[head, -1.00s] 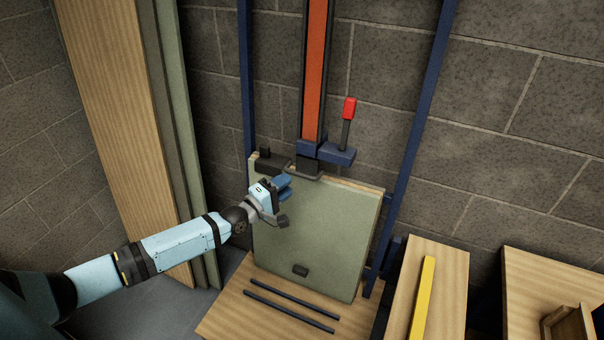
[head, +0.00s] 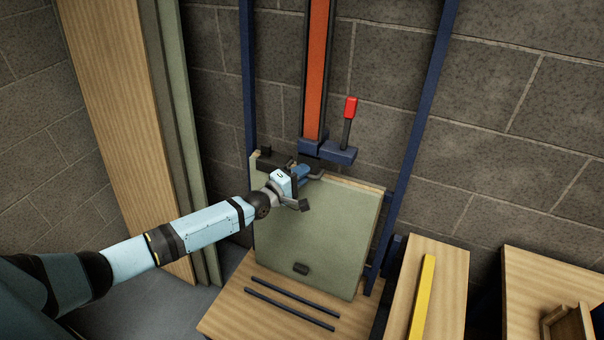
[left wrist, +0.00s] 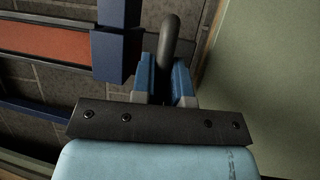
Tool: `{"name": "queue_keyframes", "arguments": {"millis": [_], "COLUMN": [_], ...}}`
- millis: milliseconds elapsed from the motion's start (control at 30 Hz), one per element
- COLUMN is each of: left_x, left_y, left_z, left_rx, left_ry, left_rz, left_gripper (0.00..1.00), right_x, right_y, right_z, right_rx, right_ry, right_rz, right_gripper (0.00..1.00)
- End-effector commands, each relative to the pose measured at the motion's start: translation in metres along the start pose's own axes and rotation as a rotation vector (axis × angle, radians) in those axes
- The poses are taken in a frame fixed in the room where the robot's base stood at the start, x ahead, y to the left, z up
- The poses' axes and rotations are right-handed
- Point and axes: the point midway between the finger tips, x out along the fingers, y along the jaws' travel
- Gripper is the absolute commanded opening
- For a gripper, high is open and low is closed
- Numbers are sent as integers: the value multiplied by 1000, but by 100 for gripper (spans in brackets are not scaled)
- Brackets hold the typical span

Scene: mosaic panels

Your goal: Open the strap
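A long orange strip (head: 317,70) with dark edges runs down the wall and ends in a blue block (head: 313,147); I take it as the strap. It also shows in the left wrist view (left wrist: 45,40). A dark curved bar (left wrist: 169,45) is beside the block, at the top edge of a grey-green panel (head: 310,230). My left gripper (head: 308,171) is at this bar. In the left wrist view its two blue fingers (left wrist: 164,80) stand on either side of the bar. I cannot tell whether they grip it. My right gripper is out of view.
A red-handled lever (head: 350,110) stands on a blue bracket right of the strip. Blue uprights (head: 418,110) flank it. Two dark rods (head: 290,302) lie on the wooden base (head: 240,310). A yellow bar (head: 423,300) lies on a wooden block at right.

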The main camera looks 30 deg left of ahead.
Motion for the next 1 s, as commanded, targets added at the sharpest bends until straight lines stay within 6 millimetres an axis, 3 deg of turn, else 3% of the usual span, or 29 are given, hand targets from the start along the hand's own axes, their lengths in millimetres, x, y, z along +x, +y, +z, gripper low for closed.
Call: {"name": "queue_keyframes", "arguments": {"millis": [200,367,600,800,1000], "left_x": [-1,-4,-15,-28,-41], "left_y": [-4,-25,-91,-161,-231], "left_z": [0,2,6,11,17], "left_rx": [0,0,1,1,-1], "left_ry": [0,0,0,0,0], "left_rz": [0,-2,-2,-3,-2], "left_gripper": [0,0,0,0,0], "right_x": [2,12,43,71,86], "right_y": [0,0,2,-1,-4], "right_z": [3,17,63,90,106], "right_rx": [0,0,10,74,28], "right_ry": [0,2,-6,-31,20], "right_rz": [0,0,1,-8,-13], "right_gripper": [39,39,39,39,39]}}
